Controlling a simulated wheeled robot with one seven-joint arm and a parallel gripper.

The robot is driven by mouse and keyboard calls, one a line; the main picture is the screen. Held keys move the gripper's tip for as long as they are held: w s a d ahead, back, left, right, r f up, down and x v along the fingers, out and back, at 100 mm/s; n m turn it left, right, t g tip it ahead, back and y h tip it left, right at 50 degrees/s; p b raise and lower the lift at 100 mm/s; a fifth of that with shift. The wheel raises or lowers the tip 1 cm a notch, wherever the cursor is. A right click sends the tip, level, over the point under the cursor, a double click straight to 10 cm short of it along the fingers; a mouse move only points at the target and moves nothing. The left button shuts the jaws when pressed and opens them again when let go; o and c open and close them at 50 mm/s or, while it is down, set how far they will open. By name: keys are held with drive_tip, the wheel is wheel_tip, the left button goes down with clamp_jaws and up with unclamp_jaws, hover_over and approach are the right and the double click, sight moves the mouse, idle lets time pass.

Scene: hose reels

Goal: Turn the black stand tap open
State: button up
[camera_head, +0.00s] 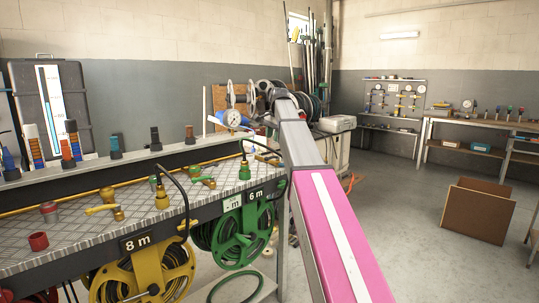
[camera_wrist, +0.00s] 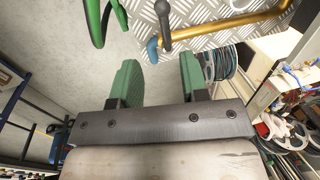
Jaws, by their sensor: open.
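In the wrist view, a black lever handle (camera_wrist: 163,18) stands up over a brass pipe (camera_wrist: 225,32) with a blue end (camera_wrist: 152,50). In the head view my pink and grey arm covers the area by the bench's far end, so I cannot make out the gripper or this tap there.
The treadplate bench (camera_head: 75,225) carries a yellow tap (camera_head: 107,203), a red fitting (camera_head: 38,241) and green fittings. A yellow reel (camera_head: 145,280) and a green reel (camera_head: 240,235) hang at its front. A brown board box (camera_head: 478,210) stands on open floor right.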

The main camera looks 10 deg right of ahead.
sight(272, 158)
drive_tip(key=f, duration=0.3)
drive_tip(key=w+f, duration=0.1)
drive_tip(key=f, duration=0.2)
drive_tip(key=w+a+f, duration=0.1)
drive_tip(key=f, duration=0.2)
drive_tip(key=shift+w+a+f, duration=0.1)
drive_tip(key=shift+f, duration=0.3)
drive_tip(key=shift+c, duration=0.3)
clamp_jaws()
